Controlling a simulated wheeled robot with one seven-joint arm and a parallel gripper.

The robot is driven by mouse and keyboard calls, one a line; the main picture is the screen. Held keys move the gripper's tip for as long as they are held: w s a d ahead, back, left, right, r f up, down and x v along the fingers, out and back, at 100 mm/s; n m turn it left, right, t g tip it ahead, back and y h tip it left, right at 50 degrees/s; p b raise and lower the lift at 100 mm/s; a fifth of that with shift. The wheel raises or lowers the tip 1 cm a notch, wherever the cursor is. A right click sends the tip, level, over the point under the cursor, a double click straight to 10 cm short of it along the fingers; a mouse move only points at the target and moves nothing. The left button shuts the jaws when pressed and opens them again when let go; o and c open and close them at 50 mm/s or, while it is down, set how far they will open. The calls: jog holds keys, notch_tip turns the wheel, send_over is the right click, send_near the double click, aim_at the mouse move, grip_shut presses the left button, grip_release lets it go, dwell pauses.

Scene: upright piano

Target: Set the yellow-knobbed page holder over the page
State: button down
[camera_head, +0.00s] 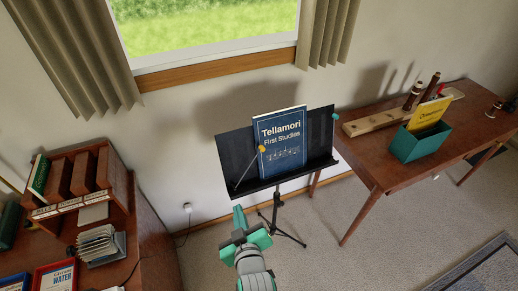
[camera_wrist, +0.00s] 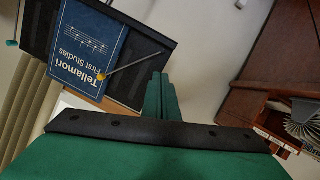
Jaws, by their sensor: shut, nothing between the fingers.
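A blue book, "Tellamori First Studies" (camera_head: 283,140), stands on the black music stand (camera_head: 235,150); it shows upside down in the wrist view (camera_wrist: 85,45). The yellow-knobbed page holder (camera_head: 262,149) slants up from the stand's lower left, and its knob overlaps the book's left edge. In the wrist view the yellow knob (camera_wrist: 101,76) lies across the cover near its edge. I cannot tell whether it touches the cover. My gripper (camera_head: 239,212) is shut and empty, below and left of the stand; its closed fingers show in the wrist view (camera_wrist: 161,95).
A teal-knobbed holder (camera_head: 335,117) stands upright right of the book. A wooden table (camera_head: 385,170) at right holds a green box (camera_head: 420,145) and a wooden rack. A desk with shelves (camera_head: 75,185) stands at left. Carpet is free around the stand's tripod.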

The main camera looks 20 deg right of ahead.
jog(key=w+d+r+n+g, duration=0.1)
jog(key=w+d+r+n, duration=0.2)
jog(key=r, duration=0.5)
jog(key=w+d+r+n, duration=0.1)
jog(key=w+d+r, duration=0.35)
jog(key=r, duration=0.35)
jog(key=shift+w+d+f, duration=0.75)
jog(key=shift+w+f, duration=0.45)
jog(key=shift+w, duration=0.05)
jog(key=shift+w+d+f, duration=0.7)
jog(key=shift+w+f, duration=0.5)
jog(key=shift+f, duration=0.05)
jog(key=shift+w+d+f, duration=0.75)
jog(key=shift+w+f, duration=0.45)
jog(key=shift+w, duration=0.05)
jog(key=shift+s+d+f+m, duration=0.1)
jog(key=shift+d+f+m, duration=0.3)
jog(key=shift+d, duration=0.25)
jog(key=shift+s+d+f+m, duration=0.1)
jog(key=shift+d+f+m, duration=0.2)
jog(key=shift+d+f, duration=0.25)
jog(key=shift+d, duration=0.1)
jog(key=shift+r, duration=0.1)
